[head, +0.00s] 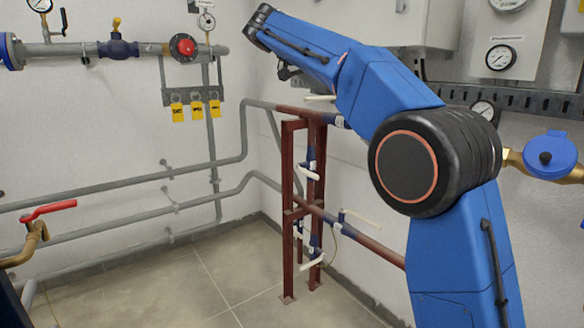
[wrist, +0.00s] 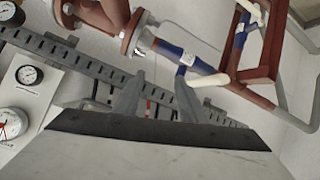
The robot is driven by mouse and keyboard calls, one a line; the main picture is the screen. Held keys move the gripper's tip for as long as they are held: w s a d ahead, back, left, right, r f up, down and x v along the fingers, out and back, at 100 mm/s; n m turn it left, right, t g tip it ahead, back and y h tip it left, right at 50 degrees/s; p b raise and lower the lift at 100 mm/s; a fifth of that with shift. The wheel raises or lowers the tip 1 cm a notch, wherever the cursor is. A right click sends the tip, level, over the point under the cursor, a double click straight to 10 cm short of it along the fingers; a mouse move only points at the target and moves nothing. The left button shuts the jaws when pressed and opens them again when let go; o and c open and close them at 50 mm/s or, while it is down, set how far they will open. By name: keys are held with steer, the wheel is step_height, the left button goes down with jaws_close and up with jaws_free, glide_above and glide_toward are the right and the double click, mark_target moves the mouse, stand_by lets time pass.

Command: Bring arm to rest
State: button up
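My blue arm rises from the lower right of the head view, bends at a large black joint with an orange ring, and reaches up to the left. My gripper (wrist: 158,80) shows in the wrist view as two grey fingers standing apart, with nothing between them. In the head view, a small dark part below the far arm link may be the gripper, but it is too small to tell. In the wrist view, a blue valve with a white lever (wrist: 190,65) lies beyond the fingertips. I see no contact with it.
A dark red pipe stand (head: 287,210) with white-levered valves stands behind my arm. Grey wall pipes (head: 120,195), a red-handled valve (head: 48,210) and yellow tags (head: 195,111) are to the left. A gauge (head: 500,57) and blue-capped valve (head: 551,155) are right. Tiled floor (head: 190,280) is clear at centre.

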steer(key=s+d+f+n+g+y, duration=0.1)
steer(key=s+d+f+n+y, duration=0.15)
steer(key=s+d+f, duration=0.7)
steer(key=s+d+f+n+g+y, duration=0.1)
steer(key=s+d+f+n+y, duration=0.15)
steer(key=s+d+f, duration=0.65)
steer(key=s+f+n+y, duration=0.1)
steer(key=s+f+y, duration=0.1)
steer(key=s+f, duration=0.9)
steer(key=s+f+y, duration=0.1)
steer(key=s+f, duration=1.1)
steer(key=s, duration=0.8)
steer(key=shift+s+d+f+n+y, duration=0.2)
steer(key=shift+s+f+n+y, duration=0.1)
steer(key=shift+n+y, duration=0.1)
steer(key=shift+r, duration=0.1)
